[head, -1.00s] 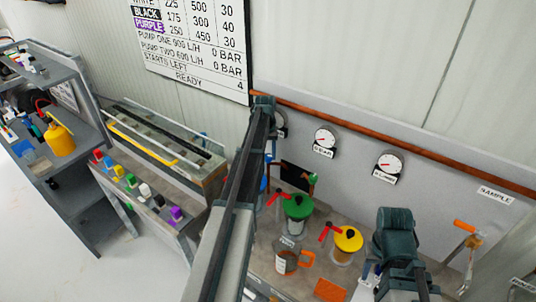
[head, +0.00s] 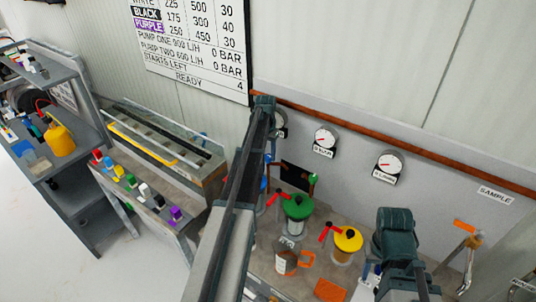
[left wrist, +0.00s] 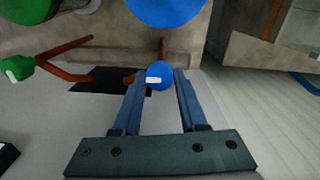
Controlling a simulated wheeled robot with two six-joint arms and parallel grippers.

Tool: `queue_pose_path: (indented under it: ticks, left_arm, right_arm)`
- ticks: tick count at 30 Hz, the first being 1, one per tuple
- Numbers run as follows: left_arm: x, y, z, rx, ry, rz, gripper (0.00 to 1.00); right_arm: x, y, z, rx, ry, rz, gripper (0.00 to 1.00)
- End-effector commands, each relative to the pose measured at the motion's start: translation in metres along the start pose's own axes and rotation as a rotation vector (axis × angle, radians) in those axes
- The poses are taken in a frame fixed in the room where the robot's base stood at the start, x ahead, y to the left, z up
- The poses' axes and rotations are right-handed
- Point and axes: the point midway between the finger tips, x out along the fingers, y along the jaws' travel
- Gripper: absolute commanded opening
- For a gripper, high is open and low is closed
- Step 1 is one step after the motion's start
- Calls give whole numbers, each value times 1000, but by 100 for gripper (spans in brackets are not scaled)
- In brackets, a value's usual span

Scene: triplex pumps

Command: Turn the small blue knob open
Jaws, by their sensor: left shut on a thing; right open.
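The small blue knob (left wrist: 158,76) has a white mark and sits on a copper-coloured pipe in the left wrist view. My left gripper (left wrist: 160,73) is shut on it, one finger on each side. In the head view my left arm hides most of that spot; a little blue (head: 264,184) shows beside the arm. My right gripper (head: 371,276) is open and empty at the lower right, over the bench front, apart from the knob.
A large blue lid (left wrist: 165,8) is close to the knob. A green knob (left wrist: 17,68) is on the pipe at left. The green-lidded (head: 297,207) and yellow-lidded (head: 347,240) vessels and an orange-handled jug (head: 287,258) stand on the bench. Gauges (head: 325,138) line the back panel.

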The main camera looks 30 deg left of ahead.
Motion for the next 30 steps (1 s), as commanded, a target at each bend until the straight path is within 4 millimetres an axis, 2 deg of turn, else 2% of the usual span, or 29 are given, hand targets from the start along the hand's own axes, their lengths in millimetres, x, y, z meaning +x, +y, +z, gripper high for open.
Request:
queue_pose_path:
  ticks: [6, 7, 11, 23, 30]
  left_arm:
    - [0, 0, 0, 1, 0, 0, 0]
    - [0, 0, 0, 1, 0, 0, 47]
    - [0, 0, 0, 0, 0, 0, 71]
    - [-2, 0, 0, -1, 0, 0, 72]
    - [-20, 0, 0, -1, 0, 0, 72]
  right_arm:
    - [0, 0, 0, 0, 0, 0, 50]
    - [0, 0, 0, 0, 0, 0, 50]
    - [0, 0, 0, 0, 0, 0, 50]
    - [-2, 0, 0, 0, 0, 0, 50]
    - [-20, 2, 1, 3, 0, -1, 50]
